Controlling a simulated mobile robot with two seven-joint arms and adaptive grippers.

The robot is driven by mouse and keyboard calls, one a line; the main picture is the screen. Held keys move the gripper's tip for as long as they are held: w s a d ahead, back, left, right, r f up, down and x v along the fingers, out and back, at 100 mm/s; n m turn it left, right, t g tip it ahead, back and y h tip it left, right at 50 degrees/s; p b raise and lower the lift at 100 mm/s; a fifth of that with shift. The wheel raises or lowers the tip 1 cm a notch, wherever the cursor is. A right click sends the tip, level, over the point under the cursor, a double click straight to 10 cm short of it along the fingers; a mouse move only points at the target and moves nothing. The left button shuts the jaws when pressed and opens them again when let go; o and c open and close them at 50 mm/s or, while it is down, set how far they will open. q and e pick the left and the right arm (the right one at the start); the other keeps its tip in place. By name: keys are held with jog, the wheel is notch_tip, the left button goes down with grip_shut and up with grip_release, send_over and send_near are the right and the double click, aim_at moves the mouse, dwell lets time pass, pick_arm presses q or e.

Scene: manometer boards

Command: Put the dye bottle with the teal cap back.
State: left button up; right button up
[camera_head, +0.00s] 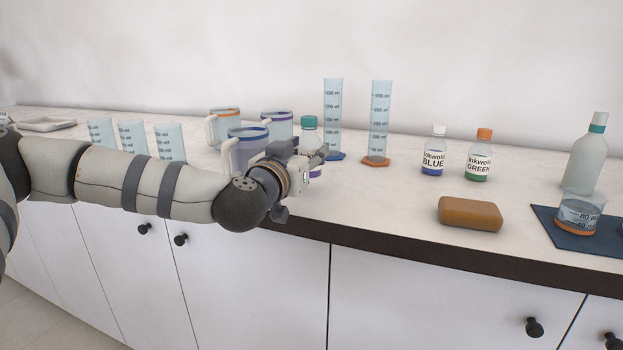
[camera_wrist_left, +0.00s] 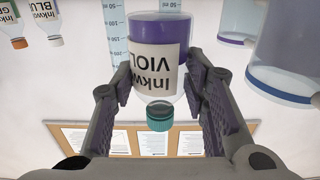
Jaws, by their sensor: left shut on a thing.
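The dye bottle with the teal cap (camera_head: 309,122) is clear with violet dye and stands about upright in the head view. It is partly hidden behind my left gripper (camera_head: 308,160). In the left wrist view the bottle (camera_wrist_left: 155,68) appears upside down, with its label reading "Inkwo… VIOL…" and its teal cap at the lower end. My left gripper (camera_wrist_left: 159,80) is shut on the bottle, one finger on each side. I cannot tell whether its base touches the counter. My right gripper is not in view.
Blue (camera_head: 433,150) and green (camera_head: 479,155) dye bottles stand to the right on the counter. Two tall cylinders (camera_head: 380,118) stand just behind and right of my gripper; jugs (camera_head: 277,125) are beside it. A brown block (camera_head: 470,214) lies near the front edge.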

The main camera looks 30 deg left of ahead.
pick_arm(q)
jog(key=shift+w+a+f, duration=0.1)
jog(key=shift+w+f, duration=0.1)
jog(key=shift+f, duration=0.65)
jog(key=shift+w+a+f, duration=0.1)
jog(key=shift+w+f, duration=0.05)
jog(key=shift+f, duration=0.65)
jog(key=shift+d, duration=0.1)
jog(key=shift+f, duration=0.2)
jog(key=o, duration=1.2)
